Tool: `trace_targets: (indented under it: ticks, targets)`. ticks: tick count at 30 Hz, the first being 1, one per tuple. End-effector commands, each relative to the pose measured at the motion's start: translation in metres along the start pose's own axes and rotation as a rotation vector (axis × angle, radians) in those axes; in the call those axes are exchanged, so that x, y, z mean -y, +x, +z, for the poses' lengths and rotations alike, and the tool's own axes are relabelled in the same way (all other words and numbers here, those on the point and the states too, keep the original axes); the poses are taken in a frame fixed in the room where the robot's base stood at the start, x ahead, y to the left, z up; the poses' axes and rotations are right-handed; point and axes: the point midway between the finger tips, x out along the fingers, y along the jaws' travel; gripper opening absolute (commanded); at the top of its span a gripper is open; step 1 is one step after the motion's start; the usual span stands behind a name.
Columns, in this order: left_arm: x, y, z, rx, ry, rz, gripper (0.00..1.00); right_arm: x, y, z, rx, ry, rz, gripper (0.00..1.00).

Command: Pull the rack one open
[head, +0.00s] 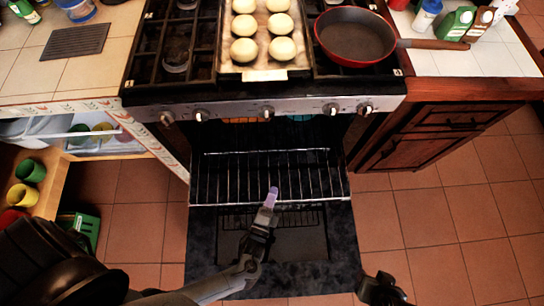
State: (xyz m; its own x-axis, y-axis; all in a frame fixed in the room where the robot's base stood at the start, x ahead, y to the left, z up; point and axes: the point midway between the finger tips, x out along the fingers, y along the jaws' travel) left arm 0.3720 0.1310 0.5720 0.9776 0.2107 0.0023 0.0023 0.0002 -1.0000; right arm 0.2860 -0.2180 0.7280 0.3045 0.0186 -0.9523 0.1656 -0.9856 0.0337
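The oven below the stove is open, its dark door (335,270) lowered toward me. A wire rack (315,178) spans the oven opening, and its front bar lies above the door's inner edge. My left gripper (271,197) reaches up over the door to the middle of this front bar. Its purple tip overlaps the bar in the picture. The fingers show edge-on, so I cannot tell whether they grip the bar. A smaller grid pattern shows below the rack, perhaps a reflection in the door. My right gripper (383,290) is at the bottom edge, right of the door, away from the rack.
A tray of pale buns (263,50) and a red pan (355,36) stand on the stove. Wooden cabinets (425,130) flank the oven on the right. An open compartment with cups (30,171) is at the left. The tiled floor right of the door is clear.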

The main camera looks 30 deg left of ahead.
Motion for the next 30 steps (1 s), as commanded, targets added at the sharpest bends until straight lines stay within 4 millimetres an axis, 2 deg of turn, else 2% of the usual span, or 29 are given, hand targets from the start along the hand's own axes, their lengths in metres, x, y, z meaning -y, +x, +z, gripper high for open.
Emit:
trace_targets:
  ticks: [6,10,24,30]
  targets:
    - [-0.001,-0.002,0.000,0.000,0.000,0.002,0.34,-0.001,0.000,0.000,0.001,-0.005,0.004,0.43]
    - [0.000,-0.010,0.000,0.000,0.001,0.003,0.34,-0.001,-0.002,-0.001,0.001,-0.004,0.004,0.43]
    - [0.000,-0.085,0.000,0.000,0.000,0.004,0.34,0.000,-0.014,-0.005,-0.001,0.001,-0.001,0.43]
    - [0.000,-0.104,0.000,0.000,0.000,0.002,0.34,0.001,-0.015,-0.005,-0.001,0.005,-0.004,0.43]
